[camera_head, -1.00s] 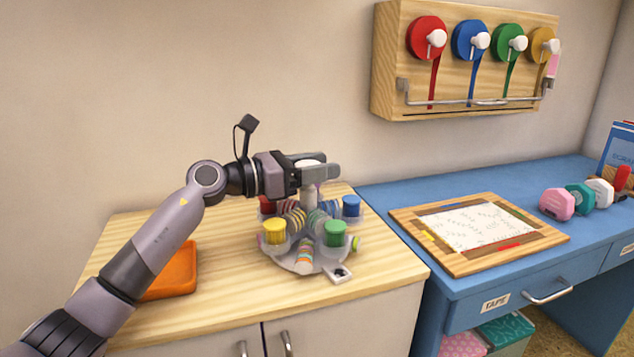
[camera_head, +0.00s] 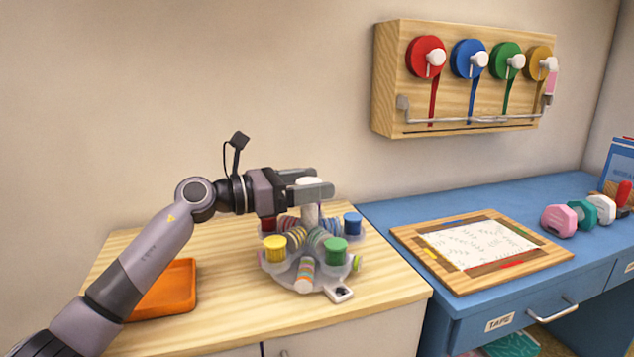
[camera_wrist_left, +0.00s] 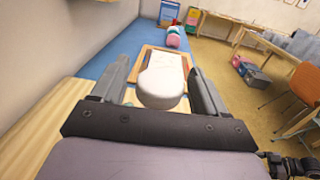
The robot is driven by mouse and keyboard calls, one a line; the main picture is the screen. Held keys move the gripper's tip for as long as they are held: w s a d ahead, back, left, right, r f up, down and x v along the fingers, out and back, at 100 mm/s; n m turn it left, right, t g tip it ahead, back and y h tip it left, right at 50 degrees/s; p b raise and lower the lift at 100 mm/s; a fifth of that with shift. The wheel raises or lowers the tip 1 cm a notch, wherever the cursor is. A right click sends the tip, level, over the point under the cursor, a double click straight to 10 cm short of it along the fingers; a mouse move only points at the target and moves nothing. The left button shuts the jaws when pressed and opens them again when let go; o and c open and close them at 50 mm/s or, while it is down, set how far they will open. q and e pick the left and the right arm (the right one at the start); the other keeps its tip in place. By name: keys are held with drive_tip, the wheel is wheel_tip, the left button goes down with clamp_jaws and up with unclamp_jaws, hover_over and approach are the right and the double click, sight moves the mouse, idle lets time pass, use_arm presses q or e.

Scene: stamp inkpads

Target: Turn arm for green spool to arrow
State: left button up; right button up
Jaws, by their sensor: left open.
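A round carousel (camera_head: 293,278) stands on the wooden cabinet top, with coloured caps and striped tape rolls on its arms. The green spool (camera_head: 336,250) sits at its front right. A small tab with a dark mark (camera_head: 341,293), perhaps the arrow, sticks out at the front right; the mark is too small to read. A white post with a knob (camera_wrist_left: 163,80) rises from the middle. My left gripper (camera_head: 317,184) is at the knob, fingers on either side; in the left wrist view, gaps show between the knob and both fingers. My right gripper is out of view.
Yellow (camera_head: 274,249), blue (camera_head: 352,223) and partly hidden red (camera_head: 268,223) caps surround the post. An orange tray (camera_head: 170,290) lies left, beneath my arm. A framed board (camera_head: 400,228) lies on the blue desk. A wall rack (camera_head: 384,80) holds coloured discs.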

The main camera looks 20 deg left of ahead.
use_arm(q)
drive_tip(key=v, duration=0.5)
drive_tip(key=shift+s+a, duration=0.2)
drive_tip(key=shift+a, duration=0.05)
